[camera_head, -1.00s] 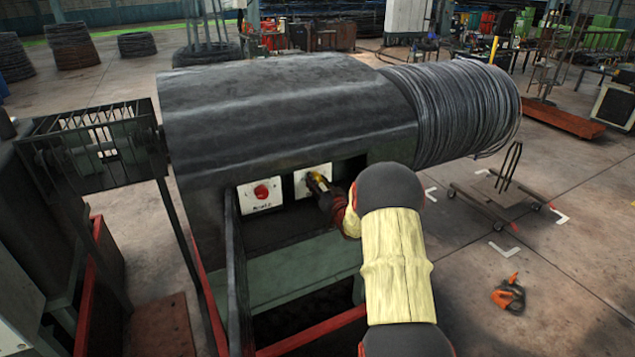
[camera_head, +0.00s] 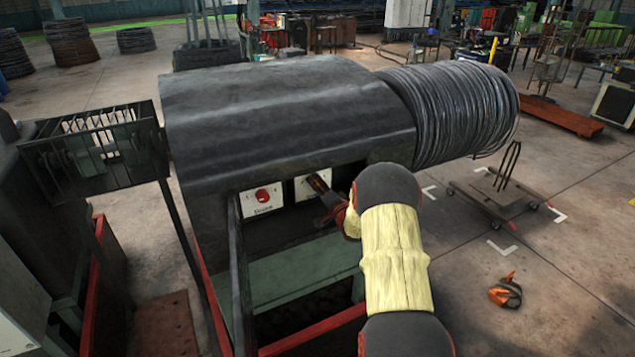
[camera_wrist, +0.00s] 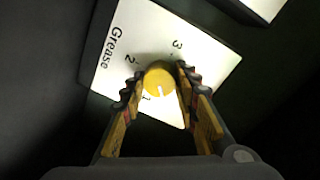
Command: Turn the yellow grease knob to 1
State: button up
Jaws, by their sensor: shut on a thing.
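The yellow grease knob (camera_wrist: 159,78) sits on a white plate (camera_wrist: 112,72) marked Grease, with the numbers 1, 2 and 3 around it. In the wrist view the knob's white pointer line points down, close to the 1 and slightly to its right. My gripper (camera_wrist: 158,82) has one finger on each side of the knob and is shut on it. In the head view my gripper (camera_head: 322,190) reaches the white plate (camera_head: 301,187) on the machine front and hides the knob.
The dark machine cover (camera_head: 280,110) overhangs the recess. A dark upright post (camera_head: 238,270) and red rail (camera_head: 315,332) stand in front.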

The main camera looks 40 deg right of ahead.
jog(key=shift+d+m+p, duration=0.1)
jog(key=shift+m+p, duration=1.9)
jog(key=shift+m, duration=1.8)
jog(key=o, duration=1.2)
jog(key=shift+c, duration=0.2)
jog(key=v, duration=1.2)
jog(key=shift+d, duration=0.15)
